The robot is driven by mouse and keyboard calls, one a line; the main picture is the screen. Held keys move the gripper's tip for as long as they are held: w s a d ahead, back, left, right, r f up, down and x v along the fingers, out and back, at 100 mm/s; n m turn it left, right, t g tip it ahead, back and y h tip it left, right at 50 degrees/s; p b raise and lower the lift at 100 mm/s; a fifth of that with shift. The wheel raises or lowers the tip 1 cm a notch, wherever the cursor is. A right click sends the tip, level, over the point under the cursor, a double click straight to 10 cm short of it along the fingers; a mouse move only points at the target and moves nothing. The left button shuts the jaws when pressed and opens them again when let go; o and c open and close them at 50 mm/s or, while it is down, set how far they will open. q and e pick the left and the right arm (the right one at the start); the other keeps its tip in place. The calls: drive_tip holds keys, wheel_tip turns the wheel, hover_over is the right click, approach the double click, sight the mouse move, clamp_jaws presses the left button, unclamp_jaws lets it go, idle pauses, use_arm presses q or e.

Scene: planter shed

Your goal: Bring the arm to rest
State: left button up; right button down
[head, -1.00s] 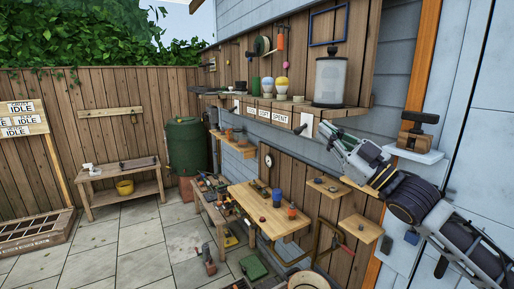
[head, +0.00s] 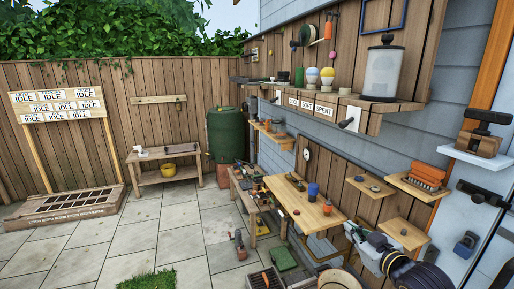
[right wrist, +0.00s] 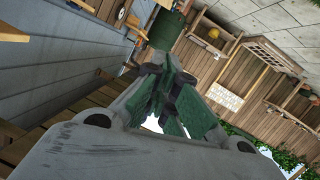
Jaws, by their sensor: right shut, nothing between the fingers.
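My right arm comes in from the lower right in the head view. My right gripper (head: 352,231) is low, in front of the wooden wall panel and by the small shelves, and appears apart from them. In the right wrist view its green-padded fingers (right wrist: 168,98) are shut with nothing held. That view is tilted, with the fence and paving beyond the fingers. My left gripper is not in view.
Close to the arm are a small wooden shelf (head: 402,235), a shelf with an orange brush (head: 428,173) and a pale bracket shelf (head: 478,158). A potting table (head: 300,205) with cups stands left of the gripper. The paving (head: 180,235) farther left is mostly open.

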drive_tip(key=s+a+f+m+g+h, duration=0.1)
drive_tip(key=s+f+g, duration=0.2)
drive_tip(key=s+f, duration=0.35)
drive_tip(key=s+a+f+m+g+h, duration=0.1)
drive_tip(key=s+f+g, duration=0.2)
drive_tip(key=f, duration=0.7)
drive_tip(key=s+a+f+m+g, duration=0.1)
drive_tip(key=s+a+f+g, duration=0.2)
drive_tip(key=s, duration=0.4)
drive_tip(key=s+f+g, duration=0.2)
drive_tip(key=s+f, duration=0.3)
drive_tip(key=s, duration=0.2)
wheel_tip(320, 180, down, 33)
drive_tip(key=s+g, duration=0.2)
drive_tip(key=s+d+f, duration=0.2)
drive_tip(key=s+f, duration=0.8)
drive_tip(key=s, duration=0.1)
drive_tip(key=s+d+f, duration=0.1)
drive_tip(key=s+f, duration=0.9)
drive_tip(key=s, duration=0.2)
drive_tip(key=shift+d+g+h, duration=0.35)
drive_tip(key=shift+g+h, duration=0.05)
